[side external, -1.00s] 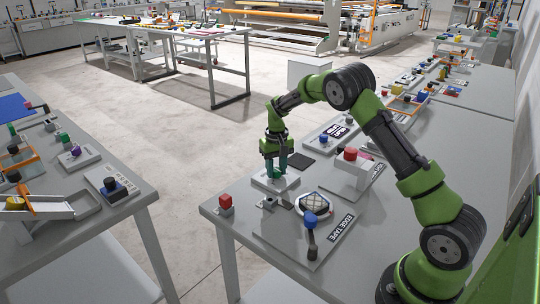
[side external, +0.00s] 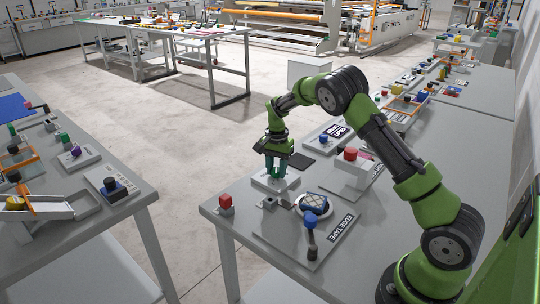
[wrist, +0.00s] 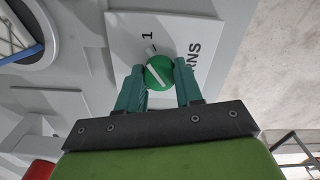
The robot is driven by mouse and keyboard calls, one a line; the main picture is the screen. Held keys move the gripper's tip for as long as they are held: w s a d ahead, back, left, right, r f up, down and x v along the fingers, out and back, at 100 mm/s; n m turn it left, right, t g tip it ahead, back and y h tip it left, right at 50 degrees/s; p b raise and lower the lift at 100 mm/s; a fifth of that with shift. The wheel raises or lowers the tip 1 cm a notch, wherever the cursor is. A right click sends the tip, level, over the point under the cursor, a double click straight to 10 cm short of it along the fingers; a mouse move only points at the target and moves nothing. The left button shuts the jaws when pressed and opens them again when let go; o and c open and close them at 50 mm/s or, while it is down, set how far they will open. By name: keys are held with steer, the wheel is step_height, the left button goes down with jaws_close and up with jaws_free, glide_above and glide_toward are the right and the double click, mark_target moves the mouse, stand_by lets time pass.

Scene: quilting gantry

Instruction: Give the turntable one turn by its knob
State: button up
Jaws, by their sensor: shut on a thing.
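A green knob (wrist: 159,72) with a white pointer line sits on a white dial plate (wrist: 116,50). The plate carries a "1", a tick mark and lettering of which "RNS" shows. My gripper (wrist: 160,83) is shut on the knob, one teal finger on each side. In the side view my gripper (side external: 276,172) points down at the plate (side external: 262,183), and its fingers mostly hide the knob.
A blue-topped lever (side external: 310,224) stands beside the turntable, near the "EDGE TAPE" label (side external: 341,228). A red button box (side external: 226,204) stands at the table's left corner. A raised white block with a red knob (side external: 351,154) stands to the right of my gripper.

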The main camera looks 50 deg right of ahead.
mark_target(276, 169)
steer(key=shift+m, duration=0.6)
steer(key=o, duration=1)
steer(key=shift+o, duration=0.2)
steer(key=shift+r, duration=0.1)
step_height(276, 169, up, 17)
